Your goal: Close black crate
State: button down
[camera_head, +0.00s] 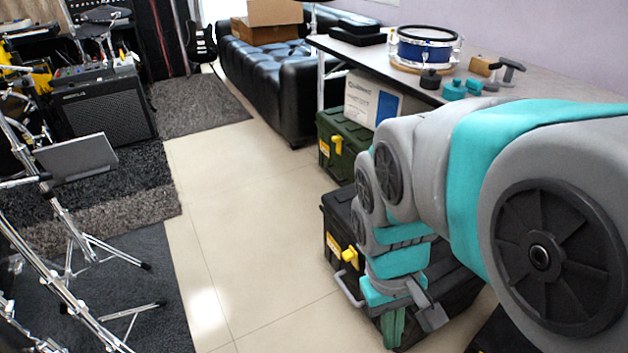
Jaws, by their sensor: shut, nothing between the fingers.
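The black crate (337,227) stands on the floor under the table, with a yellow latch (346,255) on its front. My arm hides much of its right side, and I cannot tell how its lid sits. My gripper (393,328) points down at the near side of the crate, low in the picture. It is shut and holds nothing. I cannot tell whether it touches the crate.
A green crate (343,149) with a yellow latch stands behind the black one. The table (500,62) above holds a blue drum (425,47) and small items. Pale floor (262,235) is open to the left, bordered by rugs and metal stands.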

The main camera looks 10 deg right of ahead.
aim_at(336, 211)
jog(key=w+d+f+n+g+h+b, duration=0.1)
jog(key=w+d+n+h, duration=0.15)
jog(key=w+d, duration=0.35)
jog(key=w+d+f+n+g+h+b, duration=0.15)
jog(key=w+d+h, duration=0.25)
jog(key=w, duration=0.4)
jog(key=w+f+n+t+h+b, duration=0.1)
jog(key=w+f+n+h+b, duration=0.15)
jog(key=w, duration=0.65)
jog(key=w+f+n+t+h+b, duration=0.1)
jog(key=w+n+h, duration=0.25)
jog(key=w, duration=0.55)
jog(key=w+a+f+n+t+h+b, duration=0.4)
jog(key=w+a+f+n+t, duration=0.6)
jog(key=w+a+f, duration=0.9)
jog(key=shift+n+g, duration=0.5)
jog(key=shift+g, duration=0.25)
jog(key=d, duration=0.4)
jog(key=w+d+f, duration=0.1)
jog(key=d, duration=0.3)
jog(key=w+d+f, duration=0.1)
jog(key=d, duration=0.3)
jog(key=shift+w+d+f, duration=0.2)
jog(key=shift+w+d, duration=0.05)
